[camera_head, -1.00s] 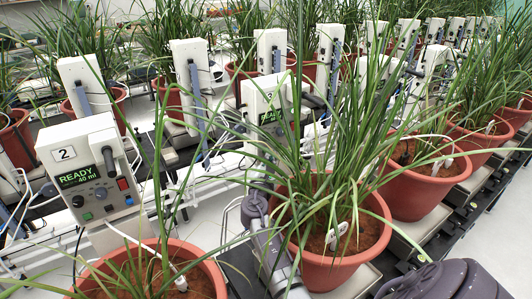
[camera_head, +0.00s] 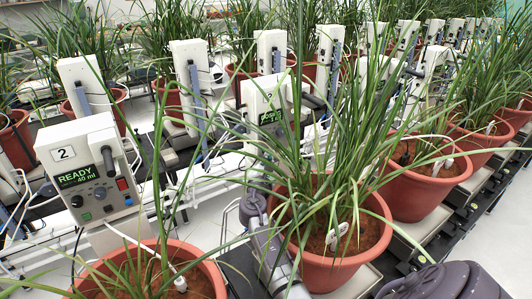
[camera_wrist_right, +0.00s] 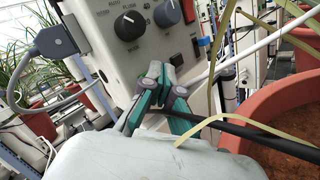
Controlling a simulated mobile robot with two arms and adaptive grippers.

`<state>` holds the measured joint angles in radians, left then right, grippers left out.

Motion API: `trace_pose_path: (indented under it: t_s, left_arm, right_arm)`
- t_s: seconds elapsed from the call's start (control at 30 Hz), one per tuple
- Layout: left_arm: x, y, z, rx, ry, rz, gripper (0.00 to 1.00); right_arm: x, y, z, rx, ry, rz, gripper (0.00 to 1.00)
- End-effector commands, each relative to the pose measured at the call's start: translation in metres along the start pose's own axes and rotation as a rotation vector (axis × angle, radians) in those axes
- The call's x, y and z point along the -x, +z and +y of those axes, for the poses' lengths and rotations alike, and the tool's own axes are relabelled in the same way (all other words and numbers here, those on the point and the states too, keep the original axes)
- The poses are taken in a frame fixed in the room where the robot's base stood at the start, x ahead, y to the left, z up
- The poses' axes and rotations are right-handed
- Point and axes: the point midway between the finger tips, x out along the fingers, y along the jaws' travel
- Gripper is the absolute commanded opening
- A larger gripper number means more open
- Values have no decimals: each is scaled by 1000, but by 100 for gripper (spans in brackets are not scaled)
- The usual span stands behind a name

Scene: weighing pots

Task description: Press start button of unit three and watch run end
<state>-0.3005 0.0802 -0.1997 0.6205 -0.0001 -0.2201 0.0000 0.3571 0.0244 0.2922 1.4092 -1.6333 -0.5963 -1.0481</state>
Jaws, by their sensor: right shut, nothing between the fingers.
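Unit three is most likely the white control box (camera_head: 262,92) at the centre of the head view; leaves cover part of its front and its green display (camera_head: 270,117). In the right wrist view a pale control panel (camera_wrist_right: 100,45) fills the upper left, with a black knob (camera_wrist_right: 128,26), a grey-blue knob (camera_wrist_right: 167,12) and a red part at its right edge. My left gripper is not in view.
Unit 2 (camera_head: 90,170) stands at the left, its display showing READY and 40 ml. A potted plant (camera_head: 335,245) stands right beside my forearm, its long leaves spreading over it. In the wrist view a terracotta pot (camera_wrist_right: 285,115) is close on the right. A grey cable connector (camera_wrist_right: 58,40) is at left.

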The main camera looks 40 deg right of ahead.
Motion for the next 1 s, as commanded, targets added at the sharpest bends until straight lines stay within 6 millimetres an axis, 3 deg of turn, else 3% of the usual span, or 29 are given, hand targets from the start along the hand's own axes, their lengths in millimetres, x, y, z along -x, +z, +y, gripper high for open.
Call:
trace_pose_path:
  t_s: [1.0]
  left_arm:
    - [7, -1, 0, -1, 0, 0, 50]
  right_arm:
    - [11, 7, -8, -1, 0, 1, 0]
